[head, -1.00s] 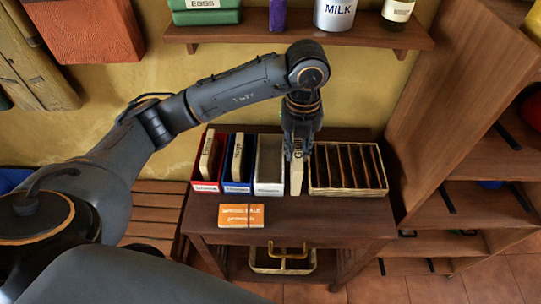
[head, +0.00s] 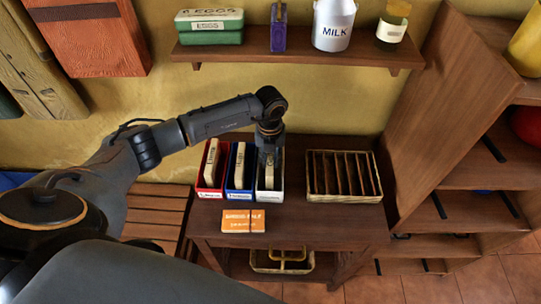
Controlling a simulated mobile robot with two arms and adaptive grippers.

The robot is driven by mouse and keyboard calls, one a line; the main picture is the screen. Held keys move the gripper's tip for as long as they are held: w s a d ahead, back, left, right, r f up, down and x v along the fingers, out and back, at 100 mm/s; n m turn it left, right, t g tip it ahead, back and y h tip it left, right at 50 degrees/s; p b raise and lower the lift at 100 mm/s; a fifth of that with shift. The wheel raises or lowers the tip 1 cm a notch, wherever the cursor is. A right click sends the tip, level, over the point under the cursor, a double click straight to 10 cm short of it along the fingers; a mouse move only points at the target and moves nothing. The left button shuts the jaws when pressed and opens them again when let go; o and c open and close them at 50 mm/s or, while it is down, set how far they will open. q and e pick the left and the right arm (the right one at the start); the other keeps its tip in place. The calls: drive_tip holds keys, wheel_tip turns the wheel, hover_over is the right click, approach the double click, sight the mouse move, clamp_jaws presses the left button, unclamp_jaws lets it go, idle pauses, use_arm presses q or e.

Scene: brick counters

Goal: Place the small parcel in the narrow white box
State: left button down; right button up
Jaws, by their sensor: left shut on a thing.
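The small parcel (head: 269,176), a thin pale block with dark lettering, stands upright inside the narrow white box (head: 269,195). My left gripper (head: 269,157) points down from above, shut on the top of the parcel. The gripper hides the parcel's upper end and the back of the white box. I cannot tell whether the parcel touches the box floor. My right gripper is not in view.
A red box (head: 207,192) and a blue box (head: 238,194), each with a similar block, stand left of the white box. A slotted wicker tray (head: 343,197) stands to the right. An orange card (head: 243,221) lies in front. A shelf (head: 299,57) hangs above.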

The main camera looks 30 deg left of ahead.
use_arm(q)
drive_tip(key=shift+f, duration=0.25)
drive_tip(key=c, duration=1.2)
unclamp_jaws()
drive_tip(key=shift+r, duration=0.1)
drive_tip(key=shift+r, duration=0.25)
drive_tip(key=shift+w+r, duration=0.1)
drive_tip(key=shift+r, duration=0.15)
wheel_tip(320, 180, up, 10)
drive_tip(key=b, duration=0.3)
drive_tip(key=shift+r+b, duration=0.25)
drive_tip(key=shift+b, duration=0.1)
drive_tip(key=shift+r, duration=0.45)
